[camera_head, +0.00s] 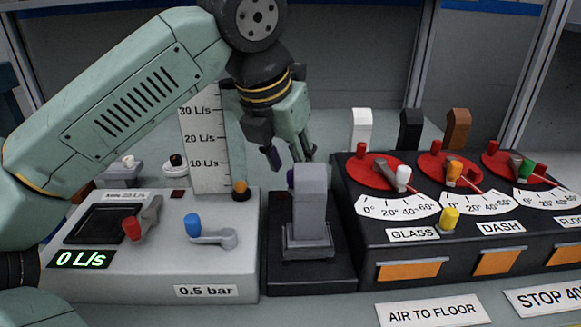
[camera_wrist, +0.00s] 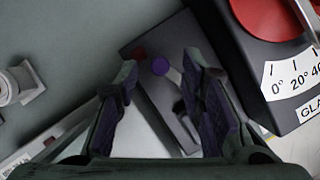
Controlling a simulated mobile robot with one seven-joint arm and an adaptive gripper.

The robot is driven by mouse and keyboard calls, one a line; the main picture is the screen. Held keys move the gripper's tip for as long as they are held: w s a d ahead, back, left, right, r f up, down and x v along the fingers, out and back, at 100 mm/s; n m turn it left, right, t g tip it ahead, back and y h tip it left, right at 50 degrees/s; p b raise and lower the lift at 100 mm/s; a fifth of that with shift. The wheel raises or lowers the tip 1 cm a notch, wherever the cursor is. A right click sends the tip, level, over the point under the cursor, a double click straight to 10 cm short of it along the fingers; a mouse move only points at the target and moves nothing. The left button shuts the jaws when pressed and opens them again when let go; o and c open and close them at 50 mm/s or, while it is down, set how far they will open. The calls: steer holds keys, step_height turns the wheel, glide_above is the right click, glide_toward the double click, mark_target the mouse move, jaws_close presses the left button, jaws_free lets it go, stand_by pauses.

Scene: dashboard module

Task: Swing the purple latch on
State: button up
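The purple latch (camera_wrist: 160,66) shows in the wrist view as a round purple knob on a light arm, set on a dark base (camera_wrist: 146,83). In the head view only a bit of its purple knob (camera_head: 291,179) shows, mostly hidden behind a grey upright block (camera_head: 310,197). My gripper (camera_head: 289,160) points down just above and behind that block. In the wrist view my gripper (camera_wrist: 160,72) is open, with the purple knob between its fingertips in the picture. I see no clear contact, and the height gap cannot be told.
A grey panel with a red-knobbed lever (camera_head: 132,228) and a blue-knobbed lever (camera_head: 193,225) stands left. A dark box with red dials (camera_head: 372,171) stands close on the right. White, black and brown blocks (camera_head: 361,129) rise behind it.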

steer(key=v, duration=1)
steer(key=shift+a+r, duration=0.15)
steer(key=shift+r, duration=0.05)
